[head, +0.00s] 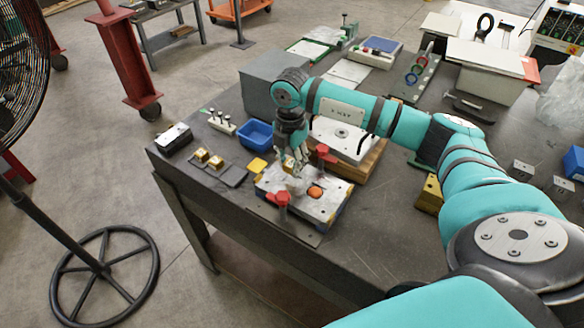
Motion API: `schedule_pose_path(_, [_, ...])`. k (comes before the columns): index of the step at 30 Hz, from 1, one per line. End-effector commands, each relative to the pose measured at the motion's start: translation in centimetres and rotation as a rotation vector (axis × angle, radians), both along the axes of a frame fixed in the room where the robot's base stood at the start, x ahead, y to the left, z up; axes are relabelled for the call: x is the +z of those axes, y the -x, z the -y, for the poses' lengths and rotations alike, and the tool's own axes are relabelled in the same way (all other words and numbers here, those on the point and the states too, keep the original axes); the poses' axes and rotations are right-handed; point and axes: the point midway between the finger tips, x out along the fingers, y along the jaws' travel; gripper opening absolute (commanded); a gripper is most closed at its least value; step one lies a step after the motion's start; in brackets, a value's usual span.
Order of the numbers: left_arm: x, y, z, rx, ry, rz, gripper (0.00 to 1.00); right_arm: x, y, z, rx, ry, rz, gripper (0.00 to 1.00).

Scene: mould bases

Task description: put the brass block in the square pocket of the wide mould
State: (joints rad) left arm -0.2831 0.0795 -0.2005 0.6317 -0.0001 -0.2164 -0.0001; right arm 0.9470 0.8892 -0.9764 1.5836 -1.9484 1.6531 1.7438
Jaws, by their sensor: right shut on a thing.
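The wide mould (330,207) is a pale metal block lying near the table's front edge, with a round orange spot on its top. Red clamps stand at its front (281,198) and back (323,152). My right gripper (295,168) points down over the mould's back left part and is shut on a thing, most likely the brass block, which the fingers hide. The square pocket cannot be made out under the fingers. Two brass-coloured blocks (201,155) (216,162) sit on a dark tray (233,176), whose right end is bare. My left gripper is not in view.
A blue bin (255,133) and a flat yellow piece (257,166) lie left of the mould. A grey box (262,92) stands behind the bin.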

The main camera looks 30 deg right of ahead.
Motion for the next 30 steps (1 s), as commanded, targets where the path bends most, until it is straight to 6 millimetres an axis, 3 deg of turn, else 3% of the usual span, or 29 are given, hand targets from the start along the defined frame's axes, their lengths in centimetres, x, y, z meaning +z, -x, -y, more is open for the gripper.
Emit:
schedule_pose_path(11, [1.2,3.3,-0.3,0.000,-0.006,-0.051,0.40,-3.9,0.0,-0.1,0.002,0.000,0.000,0.00])
schedule_pose_path(20, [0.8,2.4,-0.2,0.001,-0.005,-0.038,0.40,-4.3,0.0,0.0,0.002,0.000,0.001,0.00])
schedule_pose_path(21, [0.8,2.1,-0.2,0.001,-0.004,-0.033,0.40,-4.3,0.1,0.0,0.002,0.000,0.000,0.34])
schedule_pose_path(26, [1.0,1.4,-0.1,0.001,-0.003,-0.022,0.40,-4.2,0.1,0.0,0.002,0.000,-0.001,0.55])
schedule_pose_path(30, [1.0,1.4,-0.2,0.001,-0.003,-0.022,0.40,-4.2,0.1,0.0,0.002,0.000,-0.001,0.56])
